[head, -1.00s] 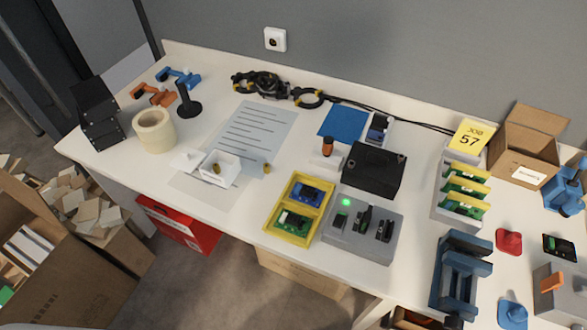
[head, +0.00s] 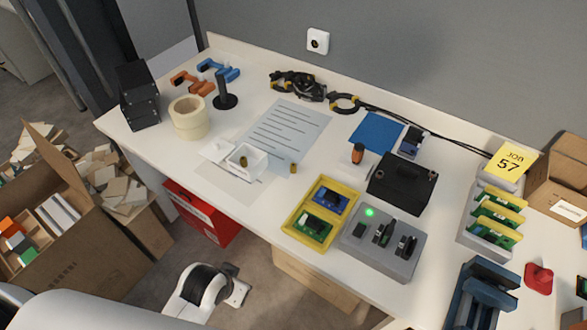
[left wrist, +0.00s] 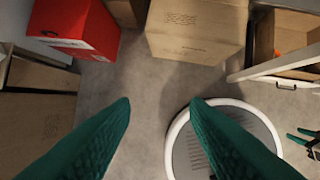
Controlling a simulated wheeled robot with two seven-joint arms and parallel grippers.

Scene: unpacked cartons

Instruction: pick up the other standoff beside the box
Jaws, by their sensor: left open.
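A small brass-coloured standoff (head: 293,168) stands on the table just right of a small white box (head: 236,166). Another standoff (head: 243,161) is inside this box. My left gripper (left wrist: 160,103) is open and empty in the left wrist view, its two green fingers wide apart above the floor. In the head view my left arm is low in front of the table, below table height and away from the standoffs. Green finger-like tips at the right edge of the left wrist view look like my right gripper (left wrist: 306,138), too small and cut off to judge.
The box stands near the front edge, by a printed sheet (head: 285,135). A tape roll (head: 189,118) is to its left, and a yellow tray (head: 302,238) and grey fixture (head: 408,268) to its right. A red box (head: 200,215) and cartons stand below the table.

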